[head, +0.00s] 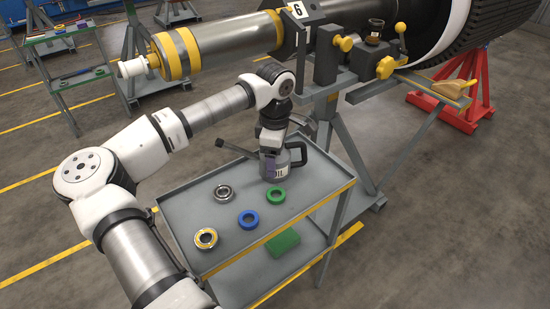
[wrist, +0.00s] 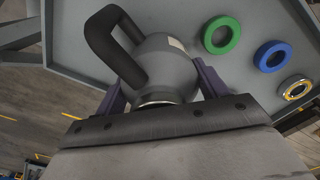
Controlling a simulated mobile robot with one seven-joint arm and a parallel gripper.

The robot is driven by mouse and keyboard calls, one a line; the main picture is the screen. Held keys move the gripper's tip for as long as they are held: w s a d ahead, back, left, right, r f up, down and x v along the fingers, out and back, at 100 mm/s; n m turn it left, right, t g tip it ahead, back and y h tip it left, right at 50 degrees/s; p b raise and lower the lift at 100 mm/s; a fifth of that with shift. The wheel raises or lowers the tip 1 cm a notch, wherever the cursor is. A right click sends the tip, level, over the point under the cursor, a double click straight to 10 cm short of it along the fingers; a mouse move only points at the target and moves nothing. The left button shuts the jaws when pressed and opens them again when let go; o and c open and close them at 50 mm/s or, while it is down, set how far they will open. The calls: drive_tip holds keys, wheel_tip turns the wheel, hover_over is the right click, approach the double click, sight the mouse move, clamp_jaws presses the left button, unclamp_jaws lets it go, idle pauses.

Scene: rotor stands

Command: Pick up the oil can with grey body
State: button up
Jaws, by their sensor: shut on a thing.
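The oil can (head: 278,168) has a grey body, a dark handle and a label reading "OIL". It stands upright near the far end of the grey tray-top cart, though I cannot tell if its base touches the tray. My gripper (head: 272,150) is over the can from above, shut on its upper part. In the wrist view the grey can body (wrist: 172,65) sits between the two purple-grey fingers of my gripper (wrist: 160,88), with the dark handle at the upper left. A thin dark spout points left in the head view. The lower can is partly hidden in the wrist view.
A green block (head: 284,241) is on the lower shelf. A large rotor shaft (head: 215,45) on stands rises behind the cart.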

drive_tip(key=c, duration=0.4)
drive_tip(key=shift+r, duration=0.1)
wheel_tip(320, 180, up, 20)
drive_tip(key=shift+f, duration=0.1)
drive_tip(key=o, duration=0.6)
drive_tip(key=c, duration=0.9)
wheel_tip(320, 180, up, 4)
drive_tip(key=p, duration=0.3)
drive_tip(key=shift+p, duration=0.4)
